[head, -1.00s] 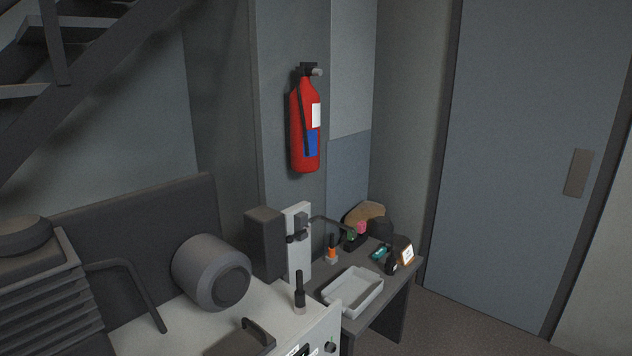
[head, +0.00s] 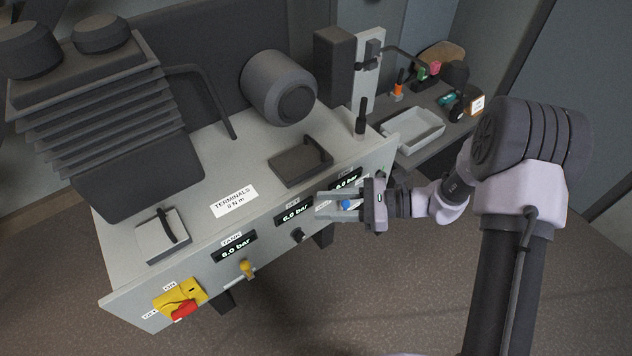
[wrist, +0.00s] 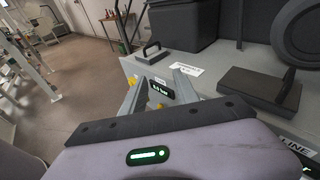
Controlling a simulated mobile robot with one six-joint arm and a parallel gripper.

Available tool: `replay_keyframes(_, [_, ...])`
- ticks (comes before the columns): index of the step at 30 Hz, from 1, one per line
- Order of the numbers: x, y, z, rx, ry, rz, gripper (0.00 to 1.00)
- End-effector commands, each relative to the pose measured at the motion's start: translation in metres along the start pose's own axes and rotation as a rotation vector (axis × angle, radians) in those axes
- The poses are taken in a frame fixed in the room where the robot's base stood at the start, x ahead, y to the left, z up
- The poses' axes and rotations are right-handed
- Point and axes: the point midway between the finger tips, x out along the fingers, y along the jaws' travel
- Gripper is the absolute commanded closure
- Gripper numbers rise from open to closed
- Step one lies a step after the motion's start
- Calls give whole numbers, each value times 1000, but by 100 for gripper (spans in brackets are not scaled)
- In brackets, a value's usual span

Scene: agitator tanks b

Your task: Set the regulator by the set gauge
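The set gauge (head: 293,211) reads 6.0 bar on the sloping front of the grey machine panel in the head view. A small black knob (head: 297,234), which looks like the regulator, sits just below it. My gripper (head: 330,205) is in front of the panel, right of the knob, with its fingers pointing left. A blue part (head: 346,204) shows between the fingers; I cannot tell whether they touch it. In the wrist view the fingers (wrist: 158,88) are apart, with a lit bar readout (wrist: 161,91) beyond them. The black knob is not clear there.
The tank gauge (head: 234,248) reads 8.0 bar, with a yellow handle (head: 246,268) below. A red and yellow switch (head: 182,302) is at the panel's left end. The line gauge (head: 346,180) is near my gripper. A tray (head: 413,131) stands on the side bench. Floor in front is free.

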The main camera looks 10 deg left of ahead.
Motion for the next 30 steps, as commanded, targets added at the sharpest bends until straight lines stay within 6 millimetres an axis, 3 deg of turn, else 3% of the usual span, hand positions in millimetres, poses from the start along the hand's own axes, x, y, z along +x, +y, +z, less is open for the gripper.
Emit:
replay_keyframes(1, [10, -8, -40, 115, -82, -66, 64])
replay_keyframes(5, [25, -17, -153, 395, -279, -317, 64])
replay_keyframes(6, [27, -10, -189, 471, -322, -397, 64])
replay_keyframes(9, [28, 17, -265, 618, -391, -578, 64])
replay_keyframes(12, [26, 45, -313, 706, -421, -703, 64])
replay_keyframes(15, [24, 59, -334, 743, -431, -762, 64])
replay_keyframes(17, [28, 58, -337, 747, -431, -769, 64])
replay_keyframes(20, [41, 45, -335, 745, -430, -764, 64])
replay_keyframes(30, [108, -30, -330, 745, -432, -763, 64])
